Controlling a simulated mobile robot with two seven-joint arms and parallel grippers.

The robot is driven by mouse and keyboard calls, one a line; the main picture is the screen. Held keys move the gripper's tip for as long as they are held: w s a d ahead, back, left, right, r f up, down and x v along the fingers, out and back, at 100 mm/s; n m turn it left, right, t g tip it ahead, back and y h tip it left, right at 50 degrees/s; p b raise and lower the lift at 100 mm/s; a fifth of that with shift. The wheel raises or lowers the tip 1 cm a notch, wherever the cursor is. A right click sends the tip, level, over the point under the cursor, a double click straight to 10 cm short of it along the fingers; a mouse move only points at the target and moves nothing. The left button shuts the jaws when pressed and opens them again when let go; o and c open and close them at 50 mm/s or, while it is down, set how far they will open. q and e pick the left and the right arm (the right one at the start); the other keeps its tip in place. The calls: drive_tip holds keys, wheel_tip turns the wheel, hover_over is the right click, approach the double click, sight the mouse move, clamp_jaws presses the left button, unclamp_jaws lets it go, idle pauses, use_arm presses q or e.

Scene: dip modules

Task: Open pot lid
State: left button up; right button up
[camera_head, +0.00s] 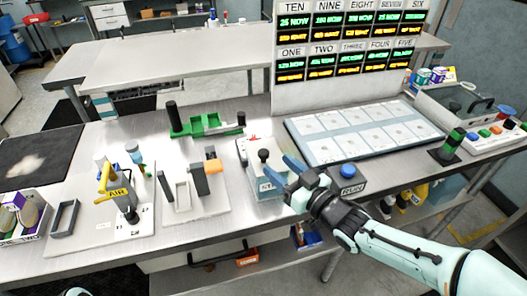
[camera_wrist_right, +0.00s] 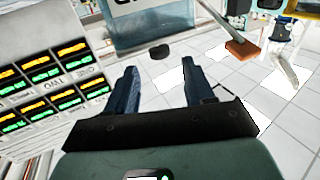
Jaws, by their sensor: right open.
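I cannot make out a round pot. A pale box (camera_head: 262,184) with lettering on its front, partly covered by my gripper, stands mid-bench in the head view. A black round knob on a short stem (camera_head: 263,155) rises from its top. My right gripper (camera_head: 278,168) is open and empty, with its blue fingers pointing left beside the box and knob. In the right wrist view, the two open fingers (camera_wrist_right: 160,85) are apart with nothing between them. A dark knob (camera_wrist_right: 160,52) shows beyond them, by a bluish box (camera_wrist_right: 150,25). My left gripper is not in view.
A blue button box marked RUN (camera_head: 347,175) stands just right of my gripper. A white tray of panels (camera_head: 300,150) lies behind it. A fixture with an orange part (camera_head: 205,197) and a green holder (camera_head: 200,125) stand to the left. A display board (camera_head: 350,90) rises behind.

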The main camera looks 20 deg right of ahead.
sight(267, 156)
drive_tip(key=x, duration=0.7)
drive_tip(key=shift+w, duration=0.1)
clamp_jaws()
